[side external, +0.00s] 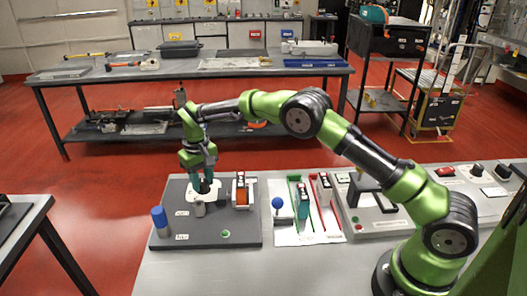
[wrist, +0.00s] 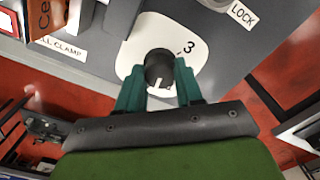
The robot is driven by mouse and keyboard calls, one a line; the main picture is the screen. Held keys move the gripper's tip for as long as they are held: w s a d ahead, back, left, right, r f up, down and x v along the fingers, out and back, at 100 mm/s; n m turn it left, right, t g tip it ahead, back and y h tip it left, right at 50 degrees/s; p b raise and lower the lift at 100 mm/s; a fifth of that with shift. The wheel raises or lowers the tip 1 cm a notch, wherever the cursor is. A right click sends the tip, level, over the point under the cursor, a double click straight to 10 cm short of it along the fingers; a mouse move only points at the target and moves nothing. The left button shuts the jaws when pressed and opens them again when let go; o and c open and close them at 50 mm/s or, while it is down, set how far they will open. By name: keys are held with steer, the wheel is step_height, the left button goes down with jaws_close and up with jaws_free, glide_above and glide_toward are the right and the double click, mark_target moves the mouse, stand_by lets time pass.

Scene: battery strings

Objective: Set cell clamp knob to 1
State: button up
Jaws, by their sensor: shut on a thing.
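The cell clamp knob (wrist: 159,66) is round and black, on a white dial plate (wrist: 192,30). A digit 3 shows on the plate to the right of the knob; other digits are hidden or out of sight. A small white mark shows at the knob's lower edge in the wrist view. My gripper (wrist: 158,72) has its teal fingers on either side of the knob, shut on it. In the side view my gripper (side external: 204,183) points down over the white plate (side external: 192,194), and the knob is mostly hidden there.
On the grey panel (side external: 232,240) stand a blue-topped cylinder (side external: 160,218), a small grey post (side external: 198,209) and an orange-fronted block (side external: 241,194). To the right are a blue ball lever (side external: 277,203), coloured slots with modules, and a black-handled unit (side external: 372,190).

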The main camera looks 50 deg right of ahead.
mark_target(202, 182)
steer(key=n, duration=0.3)
steer(key=shift+n, duration=0.4)
steer(key=n, duration=0.4)
steer(key=shift+a, duration=0.1)
steer(key=o, duration=0.9)
steer(key=shift+r, duration=1.8)
